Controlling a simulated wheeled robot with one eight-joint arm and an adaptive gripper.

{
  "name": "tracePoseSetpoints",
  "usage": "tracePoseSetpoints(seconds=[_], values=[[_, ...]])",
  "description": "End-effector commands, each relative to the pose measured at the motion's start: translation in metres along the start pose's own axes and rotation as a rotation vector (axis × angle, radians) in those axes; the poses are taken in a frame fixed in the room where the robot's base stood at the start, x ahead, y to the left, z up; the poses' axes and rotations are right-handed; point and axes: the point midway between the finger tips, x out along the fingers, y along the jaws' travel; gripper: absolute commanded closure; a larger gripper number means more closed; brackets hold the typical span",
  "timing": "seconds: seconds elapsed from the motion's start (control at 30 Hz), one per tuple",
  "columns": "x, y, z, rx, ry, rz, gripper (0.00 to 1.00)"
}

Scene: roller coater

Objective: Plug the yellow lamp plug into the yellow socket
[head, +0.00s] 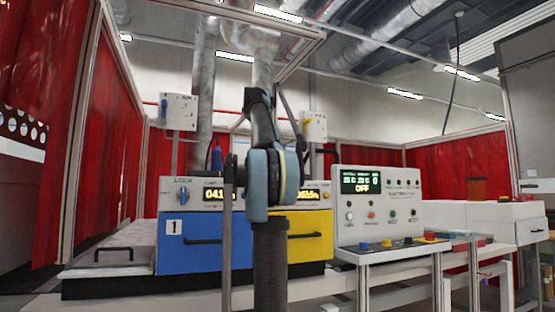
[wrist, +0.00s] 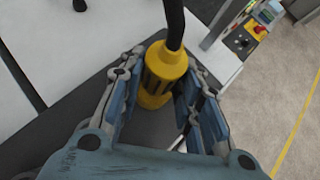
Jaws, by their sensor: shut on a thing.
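The yellow plug (wrist: 162,75) is in the wrist view, between the two fingers of my gripper (wrist: 162,80). My gripper is shut on it. A black cable (wrist: 174,22) runs from the plug towards the top of the picture. The plug's far end is partly hidden. In the head view my arm stands in the middle, and I cannot make out my fingertips or the plug. A small yellow part (head: 307,121) shows on the right grey wall box (head: 316,130); I cannot tell whether it is the yellow socket.
A machine with a blue drawer (head: 190,257) and a yellow drawer (head: 310,248) stands ahead, partly behind my arm. A blue plug (head: 217,158) is above it. A control panel (head: 381,197) stands right. The left grey wall box (head: 180,112) has a blue part.

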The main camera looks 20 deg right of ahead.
Motion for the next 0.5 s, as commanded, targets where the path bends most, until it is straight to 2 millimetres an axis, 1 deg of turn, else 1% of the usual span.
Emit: tracePoseSetpoints(seconds=[0.5], values=[[0.0062, -0.0001, -0.0083, 0.000, 0.000, 0.000, 0.98]])
